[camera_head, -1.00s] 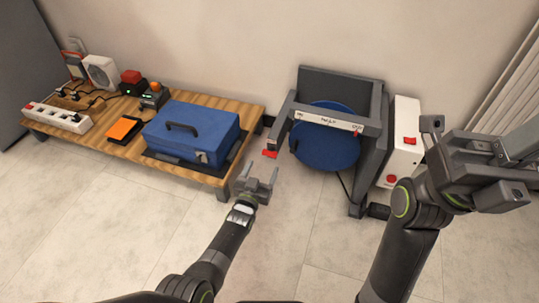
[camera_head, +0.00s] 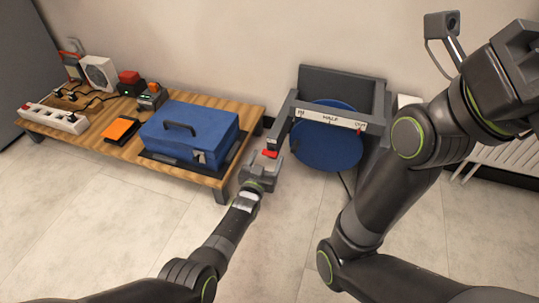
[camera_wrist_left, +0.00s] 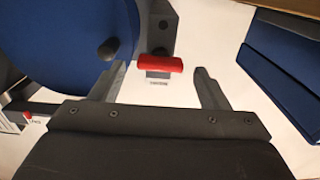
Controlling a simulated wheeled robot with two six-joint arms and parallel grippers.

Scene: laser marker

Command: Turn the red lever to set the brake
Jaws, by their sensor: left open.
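The red lever (camera_head: 270,154) sticks out at the lower left corner of the grey frame (camera_head: 343,83), beside the blue disc (camera_head: 335,150). In the left wrist view the red lever (camera_wrist_left: 160,64) is a short horizontal bar above a small label. My left gripper (camera_head: 268,163) is open at the lever. In the wrist view the lever lies between the two fingertips of my left gripper (camera_wrist_left: 160,74), with a gap on both sides. A marked strip (camera_head: 329,119) reading HALF crosses the disc's upper part. My right gripper's fingers are out of the picture at the right.
A low wooden bench (camera_head: 215,181) on the left holds a blue toolbox (camera_head: 190,133), an orange-topped box (camera_head: 120,130), a power strip (camera_head: 52,118) and other small devices. A radiator (camera_head: 487,158) stands at the right. The floor in front is clear.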

